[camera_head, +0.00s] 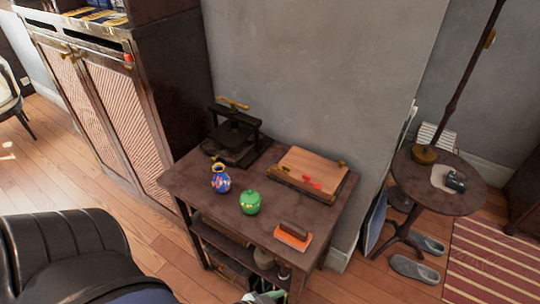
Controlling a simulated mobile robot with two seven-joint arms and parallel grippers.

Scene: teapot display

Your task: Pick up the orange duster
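The orange duster (291,240) lies on the top of a dark wooden table (235,228), close to its front right edge. It has an orange lower part and a brown top part. Nothing covers it. I cannot make out either of my grippers in the head view, and nothing is touching the duster.
A green lidded pot (250,203) and a blue patterned vase (220,180) stand left of the duster. Behind are a wooden board (312,168) and a black press (232,135). A round side table (445,193) stands right; a black chair (65,245) is at lower left.

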